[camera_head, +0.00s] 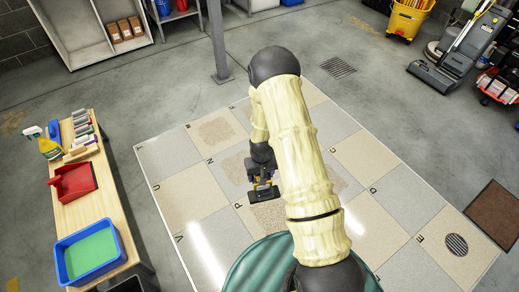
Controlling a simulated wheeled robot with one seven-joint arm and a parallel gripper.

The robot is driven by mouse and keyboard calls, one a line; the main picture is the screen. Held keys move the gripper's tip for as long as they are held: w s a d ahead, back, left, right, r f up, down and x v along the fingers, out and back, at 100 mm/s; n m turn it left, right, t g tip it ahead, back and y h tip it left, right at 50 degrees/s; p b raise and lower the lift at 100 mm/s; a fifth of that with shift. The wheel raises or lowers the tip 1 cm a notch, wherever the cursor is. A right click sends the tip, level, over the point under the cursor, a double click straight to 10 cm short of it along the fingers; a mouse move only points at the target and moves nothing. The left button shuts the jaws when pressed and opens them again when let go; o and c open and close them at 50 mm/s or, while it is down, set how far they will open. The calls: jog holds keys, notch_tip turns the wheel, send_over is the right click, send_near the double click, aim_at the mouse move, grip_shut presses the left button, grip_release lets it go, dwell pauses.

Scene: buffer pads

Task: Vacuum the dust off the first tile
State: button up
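The tiled floor mat (165,155) is a checkered grid of grey and beige tiles with small letters at their corners. A brown speckled dust patch (215,131) lies on a beige tile at the upper left. Another patch (232,167) lies on a grey tile left of my arm, and a third (268,215) on a beige tile below my gripper. Part of one more shows right of the arm. Which tile is the first, I cannot tell. My gripper (263,192), dark with orange parts, hangs over the tiles near the third patch; its grip is unclear.
A wooden bench (110,195) at left holds spray bottles, a red dustpan (74,182) and a blue tub (90,252) with green inside. An upright floor machine (455,55) and yellow bucket (407,18) stand upper right. A post (217,45) stands behind the tiles.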

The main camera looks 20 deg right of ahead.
aim_at(264, 187)
jog(key=s+p, duration=0.1)
jog(key=p, duration=0.1)
jog(key=s+f+p, duration=0.1)
jog(key=s+p, duration=0.1)
jog(key=s+f+p, duration=0.1)
jog(key=p, duration=0.2)
jog(key=shift+s, duration=0.15)
jog(key=shift+s+f, duration=0.25)
jog(key=shift+f, duration=0.25)
